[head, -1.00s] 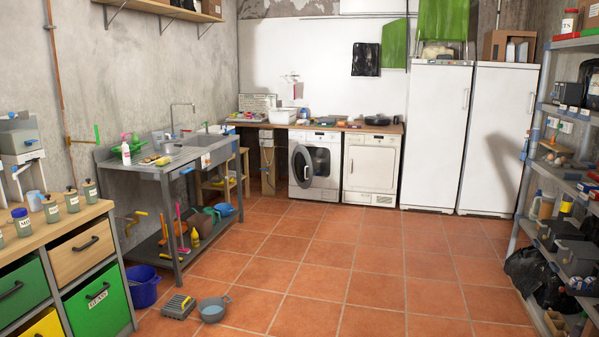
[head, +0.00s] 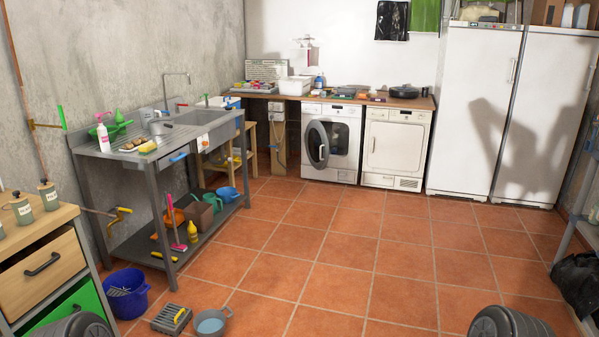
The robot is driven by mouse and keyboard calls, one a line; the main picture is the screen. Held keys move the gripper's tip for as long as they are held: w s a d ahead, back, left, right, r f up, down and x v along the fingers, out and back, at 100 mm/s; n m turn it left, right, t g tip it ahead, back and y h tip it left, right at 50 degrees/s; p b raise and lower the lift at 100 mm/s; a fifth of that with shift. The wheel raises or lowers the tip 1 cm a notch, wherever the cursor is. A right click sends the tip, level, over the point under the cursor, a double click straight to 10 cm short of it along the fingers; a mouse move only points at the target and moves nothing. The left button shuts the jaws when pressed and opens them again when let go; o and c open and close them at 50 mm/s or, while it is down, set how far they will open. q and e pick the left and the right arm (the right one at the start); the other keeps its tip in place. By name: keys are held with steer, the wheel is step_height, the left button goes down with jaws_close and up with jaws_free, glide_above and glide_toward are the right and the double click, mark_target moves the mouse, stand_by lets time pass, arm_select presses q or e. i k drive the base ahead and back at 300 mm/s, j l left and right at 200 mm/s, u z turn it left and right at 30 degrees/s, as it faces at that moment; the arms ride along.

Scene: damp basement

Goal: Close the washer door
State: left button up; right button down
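The white front-loading washer (head: 345,112) stands under the wooden counter at the back wall. Its round washer door (head: 317,145), with a grey rim and dark glass, stands partly open, hinged out toward the left and seen at an angle. The dark drum opening shows to the right of the door. Neither of my grippers is in view. Only dark rounded parts that look like my arms show at the bottom edge, far from the washer.
A white dryer (head: 396,147) stands right of the washer, then tall white fridges (head: 478,105). A metal sink bench (head: 120,157) is on the left. A blue bucket (head: 126,293), a grey crate (head: 171,319) and a basin (head: 212,322) lie front left. The tiled floor toward the washer is clear.

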mark_target(316, 140)
steer(key=i, duration=5.4)
steer(key=i+u, duration=0.2)
steer(key=i, duration=0.35)
steer(key=i+l+u, duration=0.2)
steer(key=i, duration=0.3)
steer(key=i+l+u, duration=0.25)
steer(key=i, duration=0.25)
